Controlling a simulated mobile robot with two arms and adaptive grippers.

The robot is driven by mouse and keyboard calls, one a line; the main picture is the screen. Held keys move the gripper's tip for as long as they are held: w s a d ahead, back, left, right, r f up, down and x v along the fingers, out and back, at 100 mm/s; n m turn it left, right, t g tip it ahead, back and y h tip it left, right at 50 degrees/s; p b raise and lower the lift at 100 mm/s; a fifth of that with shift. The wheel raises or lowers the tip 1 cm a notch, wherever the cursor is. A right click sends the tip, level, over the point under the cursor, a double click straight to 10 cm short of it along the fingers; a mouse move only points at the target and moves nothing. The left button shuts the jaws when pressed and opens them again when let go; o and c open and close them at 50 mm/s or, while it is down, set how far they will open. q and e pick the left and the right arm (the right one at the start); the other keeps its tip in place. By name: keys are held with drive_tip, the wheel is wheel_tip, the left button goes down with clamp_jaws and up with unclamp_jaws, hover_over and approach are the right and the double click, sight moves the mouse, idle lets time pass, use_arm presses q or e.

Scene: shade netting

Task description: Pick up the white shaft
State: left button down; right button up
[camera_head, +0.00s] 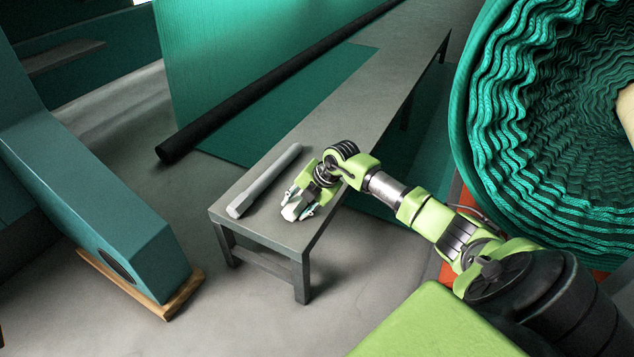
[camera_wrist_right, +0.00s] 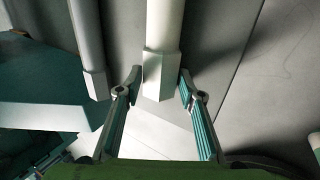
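The white shaft (camera_wrist_right: 164,30) runs between the fingers of my right gripper (camera_wrist_right: 160,82) in the right wrist view. Its squared end block (camera_wrist_right: 160,76) points toward the camera. The fingertips sit close against both sides of it. In the head view my right gripper (camera_head: 299,204) is low over the near end of the long grey bench (camera_head: 292,232), and only the shaft's pale end (camera_head: 290,212) shows. The rest is hidden by the gripper and wrist. I cannot tell whether the shaft touches the bench. My left gripper is not in view.
A second, greyer shaft (camera_head: 264,182) lies left of my gripper on the bench; it also shows in the right wrist view (camera_wrist_right: 89,40). A big green netting roll (camera_head: 480,130) stands at the right. A teal machine housing (camera_head: 95,205) stands at the left, with open floor between.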

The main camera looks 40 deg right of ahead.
clamp_jaws()
drive_tip(key=shift+w+d+r, duration=0.1)
drive_tip(key=shift+w+r, duration=0.05)
drive_tip(key=shift+r, duration=0.05)
drive_tip(key=shift+r, duration=0.15)
